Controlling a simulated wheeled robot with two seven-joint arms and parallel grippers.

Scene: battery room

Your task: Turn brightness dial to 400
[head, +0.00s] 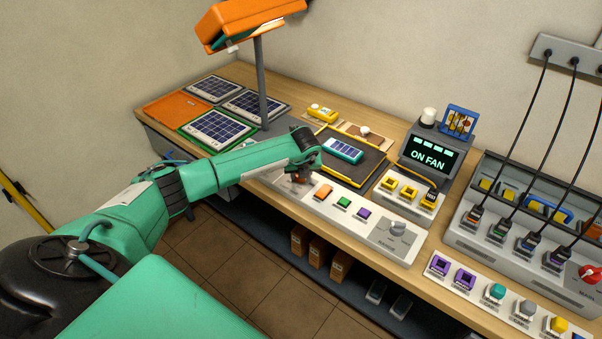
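My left gripper (299,176) is at the left end of a pale control panel (347,219) along the bench's front edge, pointing down. My wrist covers most of the fingers, so I cannot tell if they are open or shut. A small reddish-orange part shows beneath the gripper; it may be the brightness dial, but its label and setting are hidden. A grey dial (398,228) at the panel's right end has a label that seems to read RANGE. My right gripper is not in view.
Orange, green and purple buttons (343,202) sit right of my gripper. Behind stand a dark tray with a small solar panel (342,150) and an orange lamp (246,22) on a post. Cabled sockets (528,240) fill the right.

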